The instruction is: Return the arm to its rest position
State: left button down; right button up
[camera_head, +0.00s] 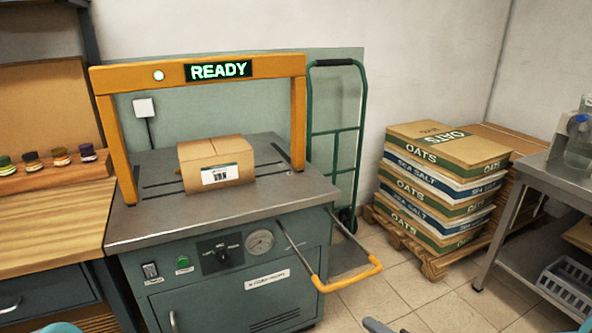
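Only small teal and grey pieces, which seem to be parts of my arms, show at the bottom edge. A closed cardboard box (216,164) with a white label on its front sits upright on the grey machine's top (150,222), under an orange arch (128,150). A sign on the arch (218,69) reads READY in green. Nothing of mine touches the box.
A wooden bench (50,225) with several small jars (61,156) in a rack stands left. An orange-ended handle (345,280) sticks out from the machine's front. A green hand truck (335,130), stacked sacks (440,190) on a pallet and a steel table (560,178) stand right.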

jog(key=s+a+f+n+g, duration=0.1)
jog(key=s+a+f+g, duration=0.15)
jog(key=f, duration=0.35)
jog(key=s+a+f+g, duration=0.2)
jog(key=s+a+f, duration=0.15)
jog(key=f, duration=0.35)
jog(key=s+a+f+n+g+h, duration=0.1)
jog(key=s+f+n+g, duration=0.35)
jog(key=s, duration=0.35)
jog(key=s+a+f+n+g+h, duration=0.1)
jog(key=s+f+n+g+h, duration=0.1)
jog(key=s+f+n+g, duration=0.45)
notch_tip(320, 180, up, 17)
jog(key=t+p, duration=0.2)
jog(key=p, duration=1.3)
jog(key=shift+s+d+p, duration=0.15)
jog(key=shift+s+p, duration=0.2)
jog(key=shift+s, duration=0.1)
jog(key=shift+s+t, duration=0.1)
jog(key=shift+t, duration=0.15)
